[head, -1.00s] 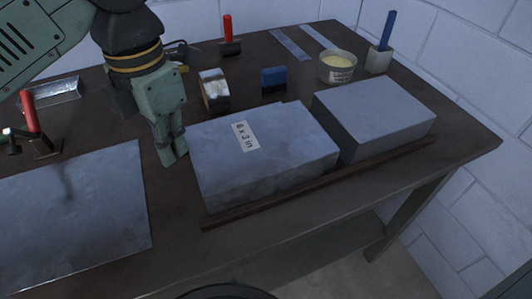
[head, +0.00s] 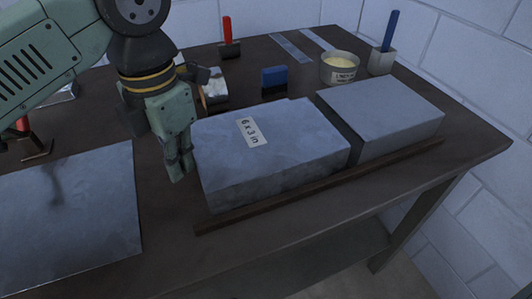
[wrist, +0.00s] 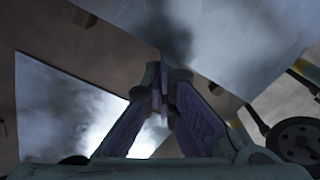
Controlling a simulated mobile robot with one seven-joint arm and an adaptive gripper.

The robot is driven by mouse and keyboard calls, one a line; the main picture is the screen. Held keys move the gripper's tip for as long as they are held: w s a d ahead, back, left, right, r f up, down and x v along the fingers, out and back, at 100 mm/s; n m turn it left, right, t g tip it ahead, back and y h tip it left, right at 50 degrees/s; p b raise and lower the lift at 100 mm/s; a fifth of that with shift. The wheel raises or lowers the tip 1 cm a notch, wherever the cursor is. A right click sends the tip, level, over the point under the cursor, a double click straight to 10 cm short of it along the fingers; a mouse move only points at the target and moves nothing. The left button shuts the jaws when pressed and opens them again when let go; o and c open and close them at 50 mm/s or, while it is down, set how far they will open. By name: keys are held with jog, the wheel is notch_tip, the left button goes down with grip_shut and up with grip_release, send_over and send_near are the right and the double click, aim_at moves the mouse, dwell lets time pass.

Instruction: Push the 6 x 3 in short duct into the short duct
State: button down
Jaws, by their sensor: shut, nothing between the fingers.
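The 6 x 3 in short duct (head: 285,143) is a grey sheet-metal box with a white label, lying on the bench. The plain short duct (head: 385,112) lies to its right in line with it, with a narrow dark gap showing between them. My gripper (head: 180,178) is shut and empty, pointing down at the left end of the labelled duct. It looks against that end, though contact is hard to confirm. The wrist view shows the shut fingers (wrist: 162,92) beside a grey metal surface (wrist: 245,35), likely the labelled duct.
A dark wooden strip (head: 315,188) runs along the front of both ducts. A flat metal sheet (head: 70,215) lies to the left. Behind stand a blue block (head: 274,78), a labelled tub (head: 340,68), a red-handled tool (head: 228,40) and a blue-handled brush (head: 388,35).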

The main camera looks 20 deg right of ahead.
aim_at(206, 151)
jog(key=shift+d+r, duration=0.1)
jog(key=shift+d, duration=2.95)
jog(key=shift+a, duration=0.75)
jog(key=shift+r, duration=0.1)
notch_tip(206, 151, up, 7)
jog(key=p, duration=0.5)
